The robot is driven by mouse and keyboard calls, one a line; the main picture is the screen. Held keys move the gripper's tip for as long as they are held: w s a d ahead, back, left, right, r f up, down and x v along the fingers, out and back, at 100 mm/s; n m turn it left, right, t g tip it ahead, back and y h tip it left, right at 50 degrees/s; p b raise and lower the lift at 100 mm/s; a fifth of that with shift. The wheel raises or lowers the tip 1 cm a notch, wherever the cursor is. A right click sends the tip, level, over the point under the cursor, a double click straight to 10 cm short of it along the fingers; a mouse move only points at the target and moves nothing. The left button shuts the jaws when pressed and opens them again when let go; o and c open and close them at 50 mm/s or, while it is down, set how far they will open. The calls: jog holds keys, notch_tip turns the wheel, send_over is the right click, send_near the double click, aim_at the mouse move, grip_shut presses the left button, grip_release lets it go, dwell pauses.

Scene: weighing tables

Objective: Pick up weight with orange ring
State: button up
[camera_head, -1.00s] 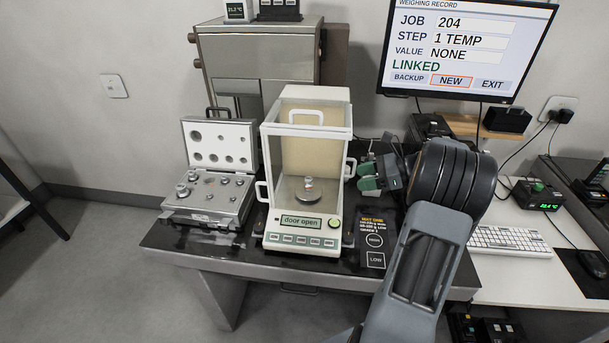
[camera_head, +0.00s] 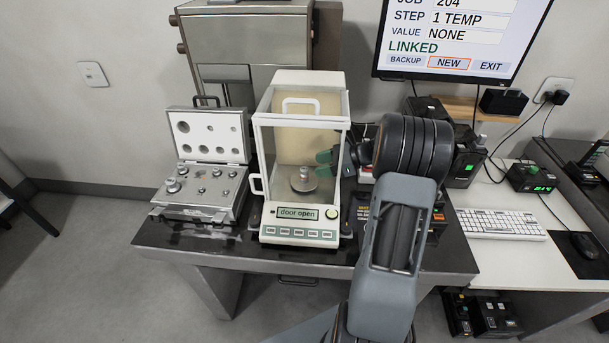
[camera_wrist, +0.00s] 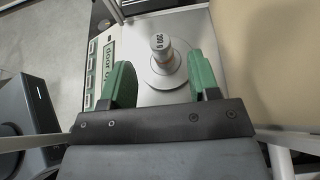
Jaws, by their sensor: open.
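A metal weight marked 200 g (camera_wrist: 161,44) stands upright on the round pan of the balance (camera_head: 300,236). A thin orange-brown band seems to show below its knob in the wrist view. The weight also shows inside the glass chamber in the head view (camera_head: 303,178). My gripper (camera_wrist: 163,78) is open and empty, its green fingers pointing toward the weight with the weight between and just beyond their tips. In the head view my gripper (camera_head: 323,163) reaches in at the balance's right side. I cannot tell whether the fingers touch the weight.
The balance display (camera_head: 297,213) reads "door open". Glass walls and the chamber frame are close around my gripper. An open case of weights (camera_head: 222,213) stands to the left on the dark table (camera_head: 180,240). A keyboard (camera_head: 492,223) lies right; a monitor (camera_head: 450,40) hangs behind.

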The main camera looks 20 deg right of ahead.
jog(key=shift+x, duration=2.1)
jog(key=shift+c, duration=0.5)
grip_shut()
jog(key=shift+d, duration=0.1)
